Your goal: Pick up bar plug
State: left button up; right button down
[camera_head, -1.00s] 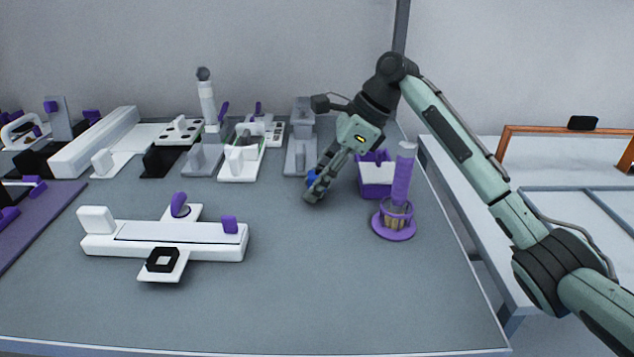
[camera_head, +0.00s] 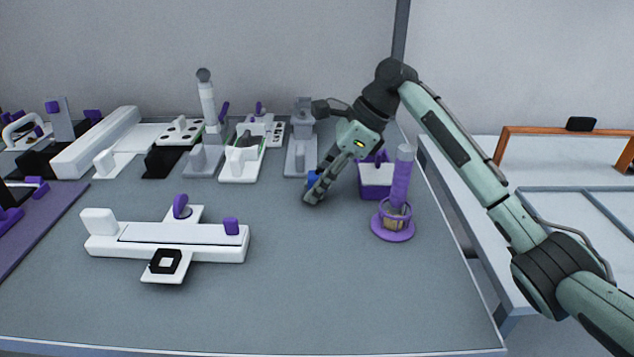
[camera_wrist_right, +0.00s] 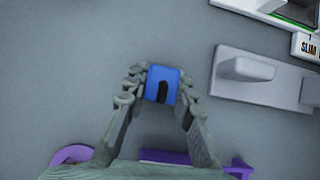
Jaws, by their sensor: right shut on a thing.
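My right gripper (camera_head: 312,192) reaches down to the grey tabletop, right of the table's middle. In the right wrist view my right gripper (camera_wrist_right: 160,92) has its two fingers on either side of a small blue block with a dark slot, which I take to be the bar plug (camera_wrist_right: 163,76). The fingers are shut on it. In the head view only a bit of the blue plug (camera_head: 311,178) shows, and the fingers hide the rest. I cannot tell whether it touches the table. My left gripper is not in view.
A purple-and-white box (camera_head: 376,191) and a purple stand with a tall column (camera_head: 393,228) are close to the right of the gripper. A grey fixture (camera_head: 300,158) stands behind it. A white cross-shaped fixture (camera_head: 200,252) lies front left. The front right tabletop is clear.

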jog(key=shift+r+p, duration=1.4)
jog(key=shift+p, duration=0.35)
jog(key=shift+r, duration=2.5)
